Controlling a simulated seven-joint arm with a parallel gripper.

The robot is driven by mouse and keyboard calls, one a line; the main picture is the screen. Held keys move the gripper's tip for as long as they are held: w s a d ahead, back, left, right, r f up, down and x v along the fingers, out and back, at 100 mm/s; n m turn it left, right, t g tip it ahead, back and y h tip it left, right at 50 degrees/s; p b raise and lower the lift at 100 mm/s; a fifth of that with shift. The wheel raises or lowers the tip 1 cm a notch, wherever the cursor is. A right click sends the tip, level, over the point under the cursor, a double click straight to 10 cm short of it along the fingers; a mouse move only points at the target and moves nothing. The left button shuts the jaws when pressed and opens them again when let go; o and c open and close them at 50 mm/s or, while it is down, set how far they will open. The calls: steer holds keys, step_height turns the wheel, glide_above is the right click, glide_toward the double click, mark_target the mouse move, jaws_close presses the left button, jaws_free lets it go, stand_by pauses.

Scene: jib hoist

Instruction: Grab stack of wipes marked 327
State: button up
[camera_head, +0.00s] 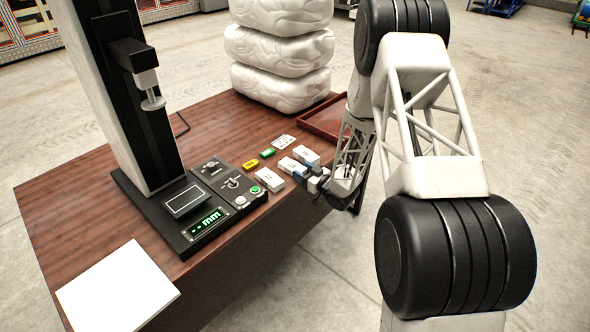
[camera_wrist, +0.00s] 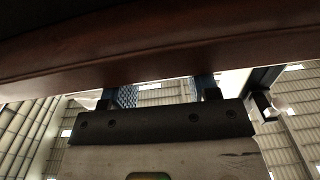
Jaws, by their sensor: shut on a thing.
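Small white blocks with dark marks lie in a group on the brown table in the head view: a near one (camera_head: 269,179), a middle one (camera_head: 288,165) and a far one (camera_head: 306,154). Their marks are too small to read surely, so I cannot tell which is 327. My gripper (camera_head: 308,176) is at the table's right edge, its blue fingertips at the right end of the middle block. It appears shut on that block; the fingers partly hide the contact. In the wrist view my gripper's blue fingers (camera_wrist: 165,93) reach behind the brown table edge, and the held thing is hidden.
The table (camera_head: 110,195) carries a black column device with a control panel (camera_head: 205,215), a white sheet (camera_head: 117,290), yellow (camera_head: 251,164) and green (camera_head: 268,153) pieces, a flat white card (camera_head: 284,141), a reddish tray (camera_head: 325,120) and stacked large white bundles (camera_head: 280,50).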

steer(key=shift+r, duration=0.15)
steer(key=shift+r, duration=1.05)
steer(key=shift+s+r, duration=0.4)
steer(key=shift+r, duration=0.25)
steer(key=s+d+r, duration=0.1)
steer(key=s+d, duration=0.1)
steer(key=s, duration=1.3)
steer(key=shift+r, duration=0.15)
